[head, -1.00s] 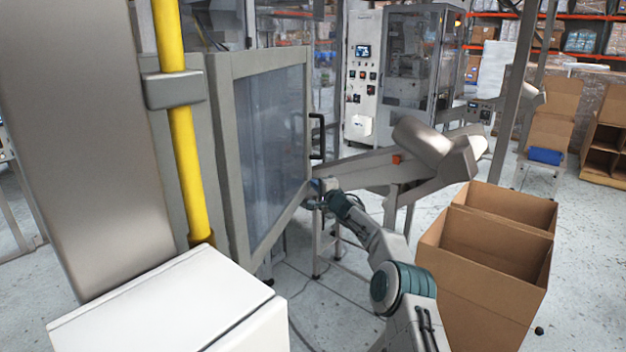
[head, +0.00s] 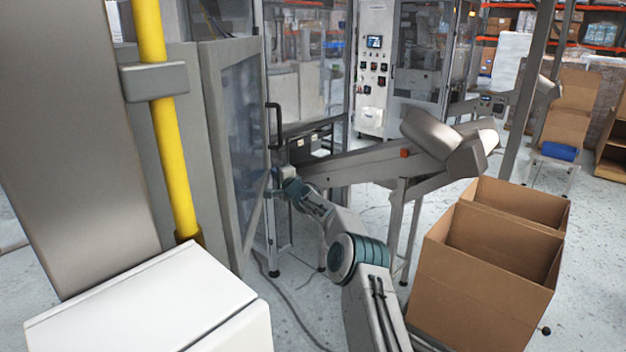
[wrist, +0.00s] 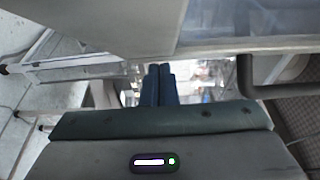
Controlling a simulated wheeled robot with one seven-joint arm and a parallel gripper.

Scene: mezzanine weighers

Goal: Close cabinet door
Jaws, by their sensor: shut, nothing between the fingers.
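The cabinet door (head: 232,140) is a grey frame with a glazed panel, standing ajar and seen at a steep angle in the head view. Its black bar handle (head: 276,124) is on the right edge. My gripper (head: 270,192) is at the lower part of that free edge, below the handle. Whether it touches the door cannot be told. In the wrist view the two blue fingers (wrist: 158,84) are together and empty. The door frame (wrist: 100,28) runs across the top, and the dark handle (wrist: 245,78) is to the right of the fingers.
A yellow post (head: 166,120) and a white box-like surface (head: 150,305) stand at the left. A conveyor chute (head: 370,165) is behind my arm. Open cardboard boxes (head: 485,265) stand at the right. A cable (head: 290,300) lies on the floor below my arm.

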